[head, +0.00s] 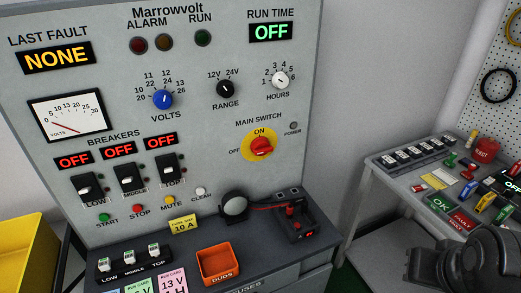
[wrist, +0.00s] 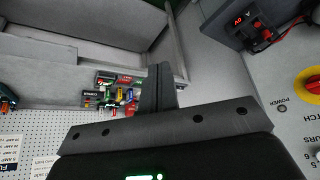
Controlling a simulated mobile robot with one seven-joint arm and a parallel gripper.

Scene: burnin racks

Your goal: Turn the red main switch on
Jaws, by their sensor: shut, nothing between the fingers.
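The red main switch (head: 262,146) is a knob on a yellow round plate, at the right of the grey panel (head: 215,150). ON is marked at its top and OFF at its left. The knob's bar looks roughly level, towards OFF, and the power lamp (head: 293,126) beside it is unlit. In the wrist view part of the switch (wrist: 313,84) shows at the right edge. My gripper (wrist: 158,88) is shut and empty, well to the side of the switch and not touching it. In the head view my dark wrist and gripper show at the lower right, fingertips unclear.
Below the panel, a ledge (head: 190,246) holds an orange bin (head: 220,264), a round dark-rimmed object (head: 234,206) and a tester with red parts (head: 297,219). A side bench (head: 400,180) with several small parts stands at right. The space before the switch looks clear.

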